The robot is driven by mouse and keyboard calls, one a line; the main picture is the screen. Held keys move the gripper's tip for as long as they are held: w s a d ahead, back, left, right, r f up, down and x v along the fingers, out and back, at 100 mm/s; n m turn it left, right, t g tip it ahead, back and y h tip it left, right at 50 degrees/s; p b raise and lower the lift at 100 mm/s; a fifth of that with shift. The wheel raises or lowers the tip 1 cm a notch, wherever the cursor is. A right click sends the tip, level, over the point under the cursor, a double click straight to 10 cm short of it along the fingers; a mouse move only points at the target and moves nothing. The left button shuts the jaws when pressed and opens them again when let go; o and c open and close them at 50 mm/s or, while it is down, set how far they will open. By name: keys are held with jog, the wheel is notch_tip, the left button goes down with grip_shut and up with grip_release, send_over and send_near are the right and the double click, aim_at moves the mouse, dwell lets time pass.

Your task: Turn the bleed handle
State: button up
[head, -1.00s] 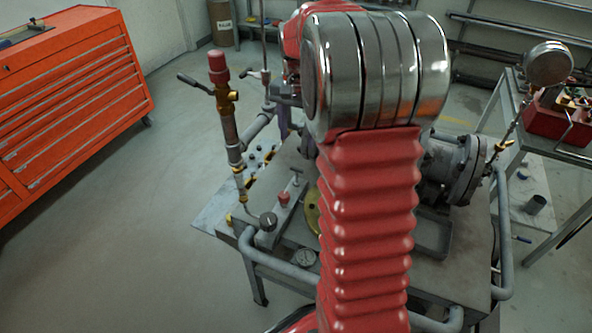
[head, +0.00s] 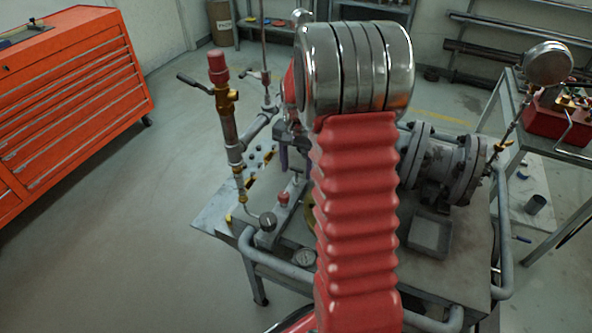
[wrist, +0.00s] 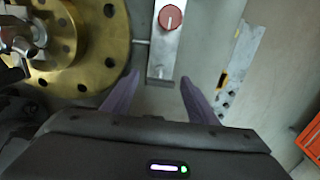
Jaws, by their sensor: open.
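I cannot tell for certain which part is the bleed handle. A dark lever (head: 195,83) sticks out left from a brass valve (head: 228,98) on an upright pipe, under a red cap. A red knob with a white pointer (wrist: 171,17) sits on a metal bar at the top of the wrist view; a red knob (head: 283,198) also shows on the bench bar in the head view. My gripper (wrist: 160,80) is open and empty, its purple fingers apart below the bar's end. In the head view my arm hides part of the bench; a purple finger (head: 283,158) shows beside it.
A brass flange (wrist: 95,50) lies left of the fingers in the wrist view. Floor at left is open.

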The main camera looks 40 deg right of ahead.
jog(key=shift+f, duration=0.65)
jog(key=shift+c, duration=0.4)
jog(key=c, duration=0.9)
jog(key=shift+a, duration=0.15)
jog(key=shift+c, duration=0.4)
